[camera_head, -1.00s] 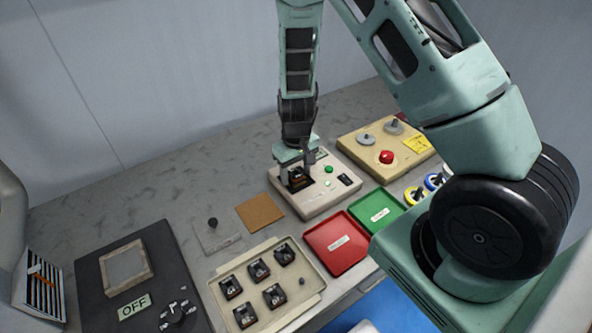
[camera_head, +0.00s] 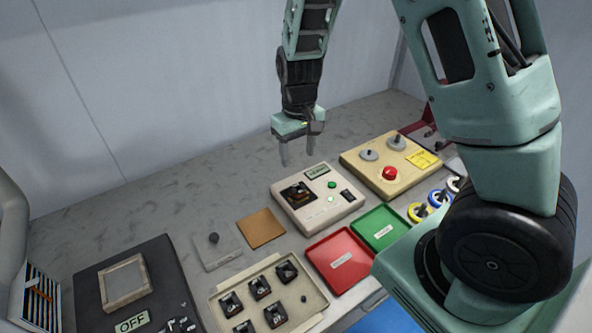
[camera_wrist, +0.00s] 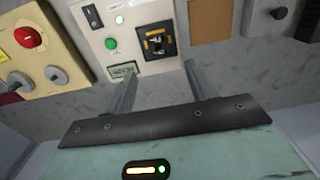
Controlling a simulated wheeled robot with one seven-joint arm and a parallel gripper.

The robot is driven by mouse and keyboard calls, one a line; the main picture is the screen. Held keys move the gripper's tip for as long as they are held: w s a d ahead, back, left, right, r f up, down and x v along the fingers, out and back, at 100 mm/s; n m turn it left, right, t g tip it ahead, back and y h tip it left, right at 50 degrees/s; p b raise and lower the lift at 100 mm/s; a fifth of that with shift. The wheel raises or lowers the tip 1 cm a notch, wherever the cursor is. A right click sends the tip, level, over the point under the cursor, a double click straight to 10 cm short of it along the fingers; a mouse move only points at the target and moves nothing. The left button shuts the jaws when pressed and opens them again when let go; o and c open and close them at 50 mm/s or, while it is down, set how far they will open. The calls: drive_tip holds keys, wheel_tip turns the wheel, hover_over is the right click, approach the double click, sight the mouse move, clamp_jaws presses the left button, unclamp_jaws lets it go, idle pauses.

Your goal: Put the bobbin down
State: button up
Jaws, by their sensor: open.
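A dark bobbin with a copper-coloured part (camera_head: 298,194) sits in the square recess of the white tester box (camera_head: 345,207). The bobbin also shows in the wrist view (camera_wrist: 157,42), seated in the box's black square. My gripper (camera_head: 297,160) hangs above the table behind the box, its two fingers apart with nothing between them. In the wrist view the open fingers (camera_wrist: 155,78) point toward the box, clear of the bobbin. The box's green lamp (camera_wrist: 111,44) and small display (camera_wrist: 123,69) are visible.
A tray (camera_head: 317,300) holds several more bobbins. A red bin (camera_head: 340,276) and a green bin (camera_head: 362,240) stand in front of the box. A brown pad (camera_head: 261,228) lies left. The table behind is clear.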

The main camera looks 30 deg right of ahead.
drive_tip(key=s+a+r+n+y, duration=0.1)
drive_tip(key=s+a+r+n, duration=0.1)
drive_tip(key=s+a+r, duration=0.3)
drive_tip(key=s+a+r+n, duration=0.1)
drive_tip(key=s+a, duration=0.2)
drive_tip(key=a, duration=0.5)
drive_tip(key=s+a+r+n, duration=0.2)
drive_tip(key=s, duration=0.6)
drive_tip(key=s+a+r+n, duration=0.2)
drive_tip(key=s+a+r, duration=0.1)
drive_tip(key=s, duration=0.4)
drive_tip(key=shift+s+a+n, duration=0.3)
drive_tip(key=shift+s+n, duration=0.05)
drive_tip(key=shift+n, duration=0.05)
